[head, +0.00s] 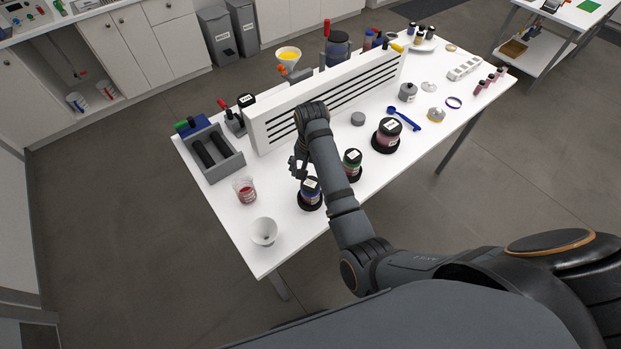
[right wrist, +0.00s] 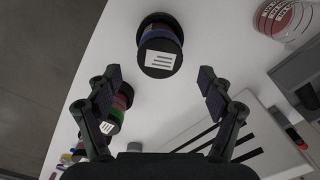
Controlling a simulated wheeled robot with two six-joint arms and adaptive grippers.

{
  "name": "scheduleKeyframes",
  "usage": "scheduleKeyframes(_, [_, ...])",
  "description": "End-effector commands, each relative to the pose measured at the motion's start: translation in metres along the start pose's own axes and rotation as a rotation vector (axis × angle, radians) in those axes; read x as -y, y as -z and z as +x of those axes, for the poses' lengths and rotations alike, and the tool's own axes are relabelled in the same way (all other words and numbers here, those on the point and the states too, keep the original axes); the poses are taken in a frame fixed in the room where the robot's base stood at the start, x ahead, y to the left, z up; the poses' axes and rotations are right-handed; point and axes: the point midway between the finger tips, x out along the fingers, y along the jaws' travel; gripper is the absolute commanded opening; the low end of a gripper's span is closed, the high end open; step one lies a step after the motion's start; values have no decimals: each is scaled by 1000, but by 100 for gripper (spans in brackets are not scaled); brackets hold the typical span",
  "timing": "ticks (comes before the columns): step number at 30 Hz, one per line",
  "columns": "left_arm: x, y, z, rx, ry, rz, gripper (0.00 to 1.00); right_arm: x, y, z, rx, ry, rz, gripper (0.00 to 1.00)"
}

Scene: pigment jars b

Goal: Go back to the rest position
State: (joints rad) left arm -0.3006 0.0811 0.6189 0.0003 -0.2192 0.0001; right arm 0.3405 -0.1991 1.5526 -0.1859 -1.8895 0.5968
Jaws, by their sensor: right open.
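My right gripper (head: 299,168) hangs over the white table (head: 228,207), just above and behind a black-lidded pigment jar with a blue band (head: 310,190). In the right wrist view the right gripper (right wrist: 160,88) is open and empty. The blue-banded jar (right wrist: 160,52) stands ahead of the fingertips, apart from them, with its white lid label showing. A green-banded jar (head: 352,160) stands beside my right forearm; it also shows behind a finger in the right wrist view (right wrist: 122,98). A larger red jar (head: 386,134) stands farther right. My left gripper is not in view.
A white slotted rack (head: 330,95) stands along the table behind the arm. A grey tray (head: 215,160), a cup of red pigment (head: 245,188) and a white bowl (head: 264,231) are on the left.

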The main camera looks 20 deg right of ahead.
Motion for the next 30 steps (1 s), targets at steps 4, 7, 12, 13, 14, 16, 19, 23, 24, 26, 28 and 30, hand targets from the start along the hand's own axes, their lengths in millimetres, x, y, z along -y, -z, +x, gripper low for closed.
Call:
scheduleKeyframes(4, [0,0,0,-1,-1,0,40,1,0,-28,-2,2,-1,80])
scheduleKeyframes(7, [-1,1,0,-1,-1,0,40,0,0,-39,-1,2,0,80])
scheduleKeyframes(12, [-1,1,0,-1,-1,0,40,0,0,-44,1,0,0,80])
scheduleKeyframes(13, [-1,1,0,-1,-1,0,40,0,0,-44,1,0,0,80])
scheduleKeyframes(14, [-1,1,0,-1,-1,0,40,0,0,-44,1,0,0,80])
scheduleKeyframes(16, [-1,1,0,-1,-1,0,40,0,0,-44,1,0,0,80])
scheduleKeyframes(19, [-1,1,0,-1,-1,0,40,-1,0,-43,0,0,-1,80])
scheduleKeyframes(23, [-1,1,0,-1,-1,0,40,-25,-6,-24,-24,2,-32,80])
scheduleKeyframes(24, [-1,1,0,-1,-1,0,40,-41,-11,-14,-42,3,-58,80])
scheduleKeyframes(26, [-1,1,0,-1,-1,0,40,-68,-19,-1,-80,5,-113,80])
scheduleKeyframes(28, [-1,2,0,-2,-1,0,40,-96,-31,8,-127,5,-187,80])
scheduleKeyframes(30, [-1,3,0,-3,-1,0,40,-116,-42,12,-166,4,-255,80])
